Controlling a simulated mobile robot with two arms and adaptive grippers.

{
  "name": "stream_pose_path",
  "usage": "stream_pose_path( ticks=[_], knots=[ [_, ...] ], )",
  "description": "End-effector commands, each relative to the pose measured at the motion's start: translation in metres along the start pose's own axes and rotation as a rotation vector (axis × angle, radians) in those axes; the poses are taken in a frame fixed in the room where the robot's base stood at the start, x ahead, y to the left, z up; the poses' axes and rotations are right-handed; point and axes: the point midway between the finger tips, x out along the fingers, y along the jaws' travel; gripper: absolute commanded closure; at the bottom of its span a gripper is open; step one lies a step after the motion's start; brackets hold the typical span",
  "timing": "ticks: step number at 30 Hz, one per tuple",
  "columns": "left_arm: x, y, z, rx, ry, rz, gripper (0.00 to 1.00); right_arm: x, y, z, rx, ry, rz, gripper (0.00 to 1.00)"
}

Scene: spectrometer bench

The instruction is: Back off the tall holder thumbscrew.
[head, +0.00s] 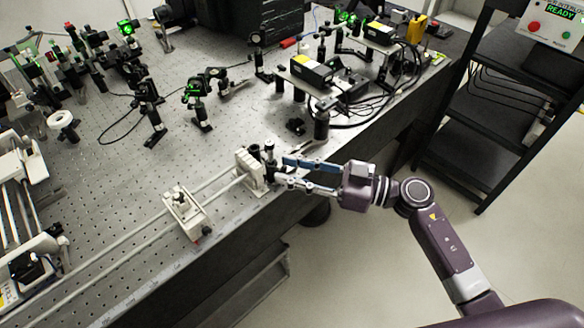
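A dark upright post holder (269,160) stands at the front edge of the optical table, just right of a cream rail end block (249,168). My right gripper (281,171) comes in from the right at the table edge. Its two blue-and-grey fingers are spread, with a clear gap between them, and their tips are close to the dark holder. I cannot tell whether they touch it. The thumbscrew is too small to make out. Another thick dark post holder (321,125) stands farther back, behind my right gripper. My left gripper is not in view.
A cream carriage (186,212) sits on the long rail to the left. A yellow-labelled laser box (311,70) and cables stand behind the gripper. Several mounted optics fill the back left. A black shelf rack (475,150) stands at right. The floor between is clear.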

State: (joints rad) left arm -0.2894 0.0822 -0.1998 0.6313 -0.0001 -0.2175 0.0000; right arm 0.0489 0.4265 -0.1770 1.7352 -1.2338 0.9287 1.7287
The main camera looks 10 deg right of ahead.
Motion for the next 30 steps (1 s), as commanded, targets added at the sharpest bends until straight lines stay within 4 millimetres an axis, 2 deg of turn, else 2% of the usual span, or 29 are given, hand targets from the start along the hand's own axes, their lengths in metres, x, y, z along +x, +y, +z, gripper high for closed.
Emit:
stream_pose_path(
  ticks=[4,12,22,30],
  knots=[
    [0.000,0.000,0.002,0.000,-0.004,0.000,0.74,0.000,0.000,0.000,0.000,0.000,0.000,0.71],
    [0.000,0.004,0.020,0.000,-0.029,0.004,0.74,-0.001,0.000,0.000,-0.001,0.000,0.001,1.00],
    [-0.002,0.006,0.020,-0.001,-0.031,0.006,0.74,-0.001,0.000,0.000,-0.021,-0.001,0.001,1.00],
    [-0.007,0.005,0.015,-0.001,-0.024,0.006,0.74,-0.001,0.001,-0.001,-0.155,-0.002,0.001,1.00]
  ],
)
